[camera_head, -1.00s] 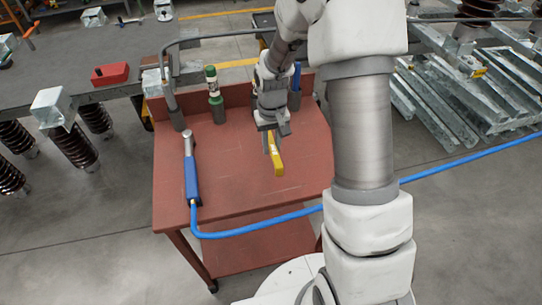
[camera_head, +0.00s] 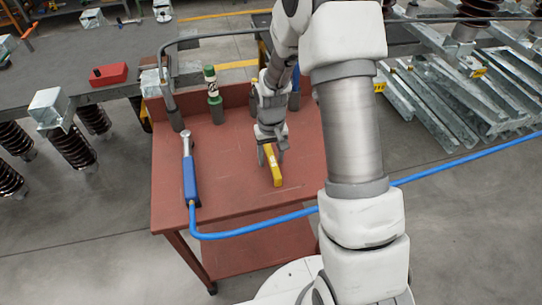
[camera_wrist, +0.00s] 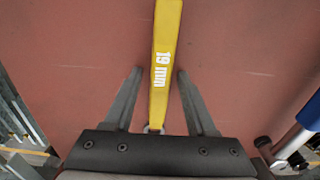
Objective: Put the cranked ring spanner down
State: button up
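The cranked ring spanner (camera_head: 272,165) has a yellow handle and appears to lie on the red trolley top (camera_head: 235,185). In the wrist view its yellow handle (camera_wrist: 166,45), marked "19 mm", runs up the middle of the picture. A bit of its grey metal end shows near the gripper body; the rest of that end is hidden. My gripper (camera_head: 271,155) is above the spanner, pointing down. In the wrist view the gripper's two fingers (camera_wrist: 160,72) stand either side of the handle, with a narrow gap on each side.
A blue-handled wrench (camera_head: 190,178) lies on the trolley's left side, with a blue hose (camera_head: 255,226) crossing the front edge. A green-capped bottle (camera_head: 212,95) and holders stand along the back. The trolley top between wrench and spanner is clear.

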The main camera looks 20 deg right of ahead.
notch_tip(320, 180, up, 12)
jog(key=p, duration=0.2)
notch_tip(320, 180, up, 13)
jog(key=t, duration=0.2)
send_over(271, 156)
jog(key=s, duration=0.8)
jog(key=s+r+t, duration=0.1)
jog(key=s+r, duration=0.2)
jog(key=s, duration=0.3)
jog(key=s+r+t, duration=0.2)
jog(key=s+r, duration=0.1)
jog(key=s, duration=0.4)
jog(key=shift+r+t, duration=0.3)
jog(key=shift+r, duration=0.05)
jog(key=shift+s, duration=0.1)
notch_tip(271, 156, up, 4)
jog(key=p, duration=0.4)
